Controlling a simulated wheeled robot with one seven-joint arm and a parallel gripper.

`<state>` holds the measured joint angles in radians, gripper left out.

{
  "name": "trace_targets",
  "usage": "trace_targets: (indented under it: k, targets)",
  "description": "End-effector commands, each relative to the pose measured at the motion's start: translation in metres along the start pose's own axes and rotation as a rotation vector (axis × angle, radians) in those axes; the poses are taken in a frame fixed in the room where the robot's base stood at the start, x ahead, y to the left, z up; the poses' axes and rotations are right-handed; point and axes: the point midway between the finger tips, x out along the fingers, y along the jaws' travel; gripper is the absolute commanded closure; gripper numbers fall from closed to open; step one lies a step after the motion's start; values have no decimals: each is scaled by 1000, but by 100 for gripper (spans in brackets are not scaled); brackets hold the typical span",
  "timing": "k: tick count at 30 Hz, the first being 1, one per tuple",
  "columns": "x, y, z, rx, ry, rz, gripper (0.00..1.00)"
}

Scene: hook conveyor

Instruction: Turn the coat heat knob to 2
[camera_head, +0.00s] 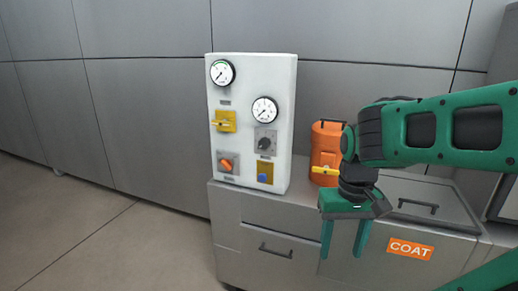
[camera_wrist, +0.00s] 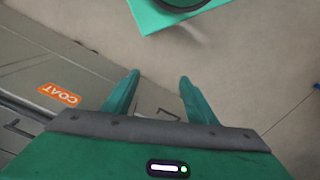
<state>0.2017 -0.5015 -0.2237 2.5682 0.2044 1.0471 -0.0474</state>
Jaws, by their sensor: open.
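A white control panel (camera_head: 250,80) stands on the grey cabinet, left of my gripper. It carries a black knob on a grey plate (camera_head: 265,143), an orange knob on a grey plate (camera_head: 227,164) and a yellow switch (camera_head: 223,122). The labels are too small to read, so I cannot tell which is the coat heat knob or its setting. My gripper (camera_head: 343,250) is open and empty, pointing down in front of the cabinet, right of and below the panel. In the wrist view its two fingers (camera_wrist: 160,80) are apart with only floor between them.
Two round gauges (camera_head: 222,72) and a blue button (camera_head: 263,178) are also on the panel. An orange canister (camera_head: 325,150) with a yellow handle stands right of it. The cabinet (camera_head: 290,228) has an orange COAT label (camera_head: 410,249). Open floor (camera_head: 120,240) lies to the left.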

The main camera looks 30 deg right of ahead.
Motion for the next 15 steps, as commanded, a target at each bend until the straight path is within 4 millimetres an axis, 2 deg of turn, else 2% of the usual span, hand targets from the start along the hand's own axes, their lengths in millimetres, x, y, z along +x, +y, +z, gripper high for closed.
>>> trace_targets:
  k: [5,15]
  targets:
    - [16,-2,-36,-161,11,62,48]
    - [56,1,-146,-714,40,396,48]
